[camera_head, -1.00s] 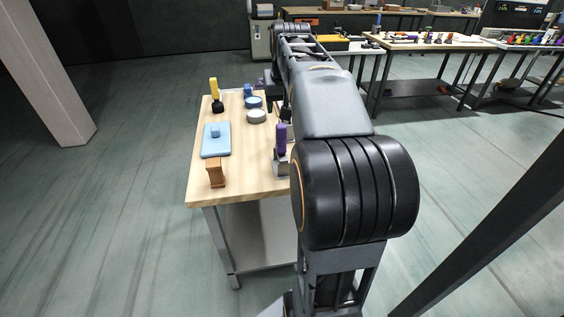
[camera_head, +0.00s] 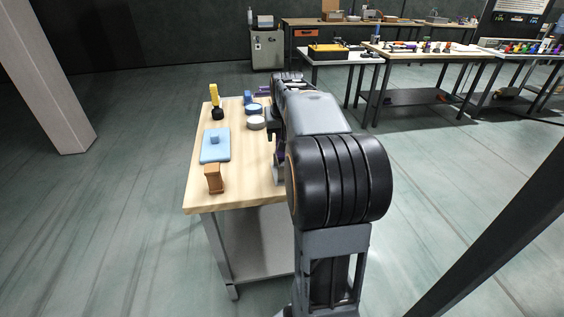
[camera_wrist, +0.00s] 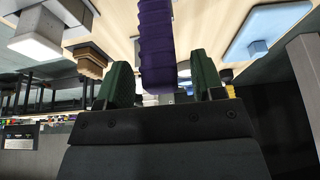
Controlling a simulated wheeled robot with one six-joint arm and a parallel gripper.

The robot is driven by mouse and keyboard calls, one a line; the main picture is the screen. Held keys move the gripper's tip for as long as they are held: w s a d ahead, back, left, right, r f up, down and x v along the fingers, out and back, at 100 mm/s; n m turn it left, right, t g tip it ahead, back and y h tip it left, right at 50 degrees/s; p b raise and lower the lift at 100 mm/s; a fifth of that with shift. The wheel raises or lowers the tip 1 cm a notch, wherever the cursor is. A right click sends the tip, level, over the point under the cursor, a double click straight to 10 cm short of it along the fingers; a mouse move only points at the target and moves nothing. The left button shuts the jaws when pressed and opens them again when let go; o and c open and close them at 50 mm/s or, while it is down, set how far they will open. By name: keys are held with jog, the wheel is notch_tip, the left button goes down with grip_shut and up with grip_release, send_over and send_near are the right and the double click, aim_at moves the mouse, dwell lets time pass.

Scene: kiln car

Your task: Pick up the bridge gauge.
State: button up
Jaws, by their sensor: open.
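A purple ribbed handle (camera_wrist: 157,45) hangs down from the top of the wrist view, between the two dark green fingers of my gripper (camera_wrist: 162,80). Gaps show on both sides of it, so my gripper is open around it and not clamped. I take this purple-handled piece for the bridge gauge, though its base is out of the wrist view. In the head view only a bit of its grey base (camera_head: 278,176) shows at the right edge of the wooden table (camera_head: 235,185); my arm hides most of it and the gripper.
The table also holds a brown block (camera_head: 214,179), a light blue slab with a knob (camera_head: 215,151), a yellow-handled tool (camera_head: 214,96) and round tins (camera_head: 256,123). A grey block (camera_wrist: 38,42) shows in the wrist view. Open floor lies left of the table.

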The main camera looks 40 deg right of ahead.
jog(key=shift+x, duration=0.9)
grip_shut()
